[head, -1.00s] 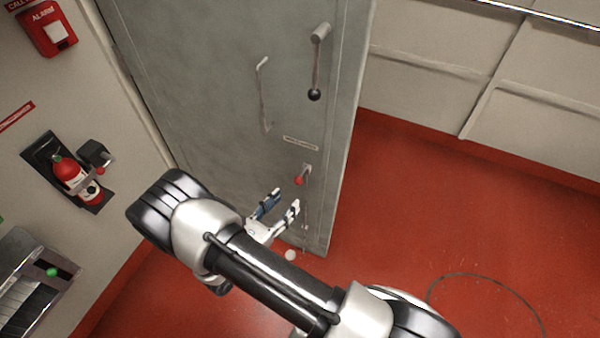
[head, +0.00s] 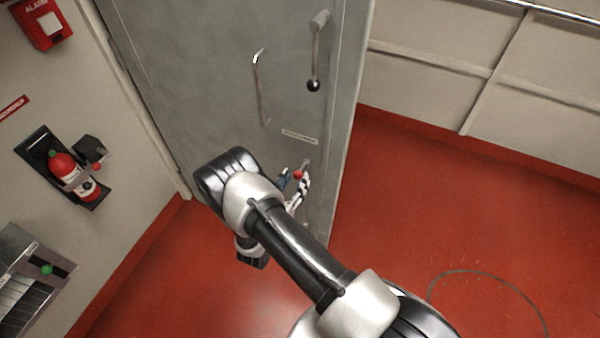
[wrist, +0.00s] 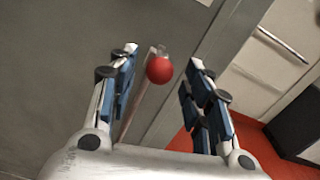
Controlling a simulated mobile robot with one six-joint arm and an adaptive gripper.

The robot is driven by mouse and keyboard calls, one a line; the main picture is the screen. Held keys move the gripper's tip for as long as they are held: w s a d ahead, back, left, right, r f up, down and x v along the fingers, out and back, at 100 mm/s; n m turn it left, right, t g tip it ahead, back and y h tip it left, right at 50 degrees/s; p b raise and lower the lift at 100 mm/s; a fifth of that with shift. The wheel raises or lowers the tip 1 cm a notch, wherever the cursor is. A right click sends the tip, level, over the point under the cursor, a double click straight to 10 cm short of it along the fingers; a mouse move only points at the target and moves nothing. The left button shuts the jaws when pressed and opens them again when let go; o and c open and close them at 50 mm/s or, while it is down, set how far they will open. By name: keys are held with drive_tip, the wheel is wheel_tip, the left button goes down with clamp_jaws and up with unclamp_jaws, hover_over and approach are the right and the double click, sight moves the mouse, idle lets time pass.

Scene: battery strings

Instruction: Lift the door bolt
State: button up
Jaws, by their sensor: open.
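The door bolt has a red ball knob (head: 298,175) low on the grey door (head: 200,80), near its free edge. In the wrist view the red knob (wrist: 159,70) shows between the two fingers, a little left of their middle. My gripper (head: 296,180) is open around the knob's position, with the fingers to either side of it. The wrist view shows the open gripper (wrist: 160,85) too. I cannot tell whether either finger touches the knob. Part of the bolt rod below the knob is hidden by the gripper in the head view.
A lever with a black ball (head: 314,85) and a pull handle (head: 258,88) sit higher on the door. A fire extinguisher (head: 65,166) hangs on the left wall. The red floor (head: 420,200) right of the door is mostly clear, with a cable-like loop (head: 490,275).

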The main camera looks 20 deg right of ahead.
sight(300, 169)
drive_tip(key=shift+b+x, duration=0.4)
drive_tip(key=shift+x, duration=2)
clamp_jaws()
